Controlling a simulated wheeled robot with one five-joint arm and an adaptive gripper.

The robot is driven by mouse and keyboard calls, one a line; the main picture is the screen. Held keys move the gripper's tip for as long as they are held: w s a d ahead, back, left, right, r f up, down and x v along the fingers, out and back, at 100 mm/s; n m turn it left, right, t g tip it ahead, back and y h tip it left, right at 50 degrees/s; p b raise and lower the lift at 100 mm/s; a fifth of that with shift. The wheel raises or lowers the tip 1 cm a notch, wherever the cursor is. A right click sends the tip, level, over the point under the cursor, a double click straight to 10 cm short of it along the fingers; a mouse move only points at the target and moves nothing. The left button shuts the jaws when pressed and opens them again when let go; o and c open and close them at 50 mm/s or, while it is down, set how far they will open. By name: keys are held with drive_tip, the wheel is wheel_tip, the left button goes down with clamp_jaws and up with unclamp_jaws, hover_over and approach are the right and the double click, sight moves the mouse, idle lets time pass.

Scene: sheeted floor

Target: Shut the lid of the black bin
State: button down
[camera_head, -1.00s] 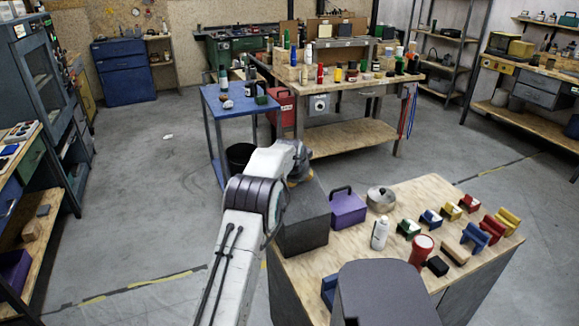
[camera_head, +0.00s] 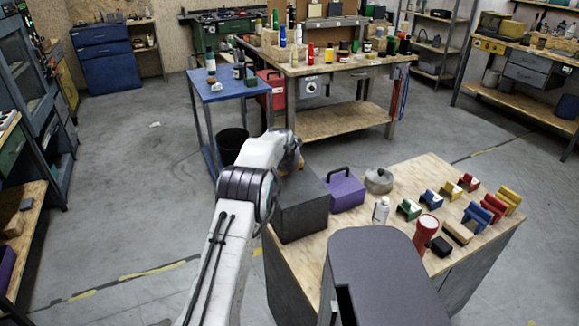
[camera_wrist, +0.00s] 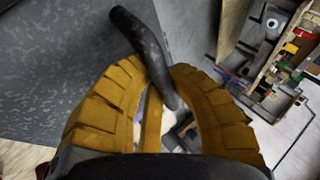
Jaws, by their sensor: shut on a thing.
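The black bin (camera_head: 302,209) is a dark grey box on the left end of the plywood-topped bench, beside a purple box. My gripper (camera_head: 292,160) is at its upper back edge in the head view, partly hidden behind my arm. In the wrist view, my yellow fingers (camera_wrist: 158,97) are closed around a dark bar-like handle (camera_wrist: 145,42), which runs between them at a slant. A speckled dark grey panel (camera_wrist: 60,60) fills the left of that view, beside the handle. I cannot tell how far the lid stands open.
The purple box (camera_head: 345,190) stands close to the bin's right. A grey round pot (camera_head: 379,180), a white bottle (camera_head: 381,210), a red flashlight-like object (camera_head: 425,234) and several coloured blocks share the bench (camera_head: 420,175). A blue table (camera_head: 225,89) stands behind.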

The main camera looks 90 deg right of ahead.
drive_tip(key=shift+f, duration=0.3)
idle(0.4)
drive_tip(key=c, duration=1.1)
unclamp_jaws()
drive_tip(key=shift+r, duration=0.1)
drive_tip(key=shift+v, duration=6)
drive_tip(key=shift+w, duration=0.1)
